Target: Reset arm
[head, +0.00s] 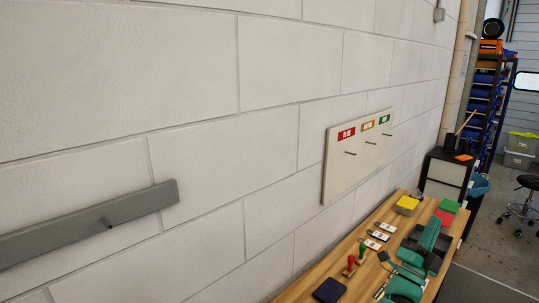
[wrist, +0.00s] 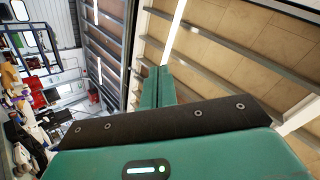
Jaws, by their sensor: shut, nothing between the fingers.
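My gripper (wrist: 158,75) shows in the wrist view with its two green fingers together, shut and empty. It points toward the ceiling, with nothing touching the fingertips. In the head view, green parts that look like my arm (head: 430,236) show at the lower right, over the right part of the wooden bench (head: 318,275). I cannot make out the fingertips there.
A white board (head: 345,170) with red, yellow and green labels and pegs hangs on the wall. Stamps (head: 350,265), several tags (head: 374,245), a dark blue pad (head: 329,290) and a yellow block (head: 407,204) are on the bench. A grey rail (head: 60,232) is at left.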

